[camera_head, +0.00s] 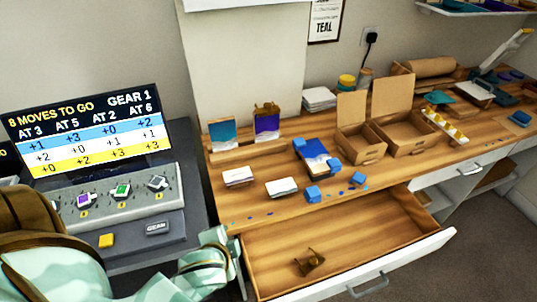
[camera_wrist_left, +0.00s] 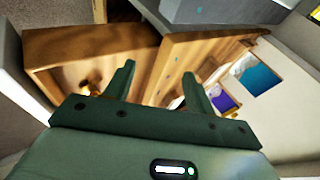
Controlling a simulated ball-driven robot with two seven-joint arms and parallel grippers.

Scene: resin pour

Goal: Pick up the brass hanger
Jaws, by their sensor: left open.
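A small brass-coloured piece with dark parts, which looks like the brass hanger (camera_head: 309,262), lies on the floor of the open drawer (camera_head: 400,240) in the head view. In the left wrist view a small yellowish piece (camera_wrist_left: 91,87) shows in the drawer, left of my fingers; its shape is too small to make out. My left gripper (camera_wrist_left: 160,85) is open, its two dark fingers apart with nothing held between them. It is above the drawer and wooden bench edge, apart from the brass piece. My right gripper is in neither view.
The wooden bench (camera_head: 240,205) holds white card stacks (camera_head: 281,187), blue blocks (camera_head: 313,194) and cardboard boxes (camera_head: 410,130). A purple card (camera_head: 267,124) with a brown-gold top stands at the back. A grey console (camera_head: 120,210) with a screen stands left. The drawer is otherwise mostly empty.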

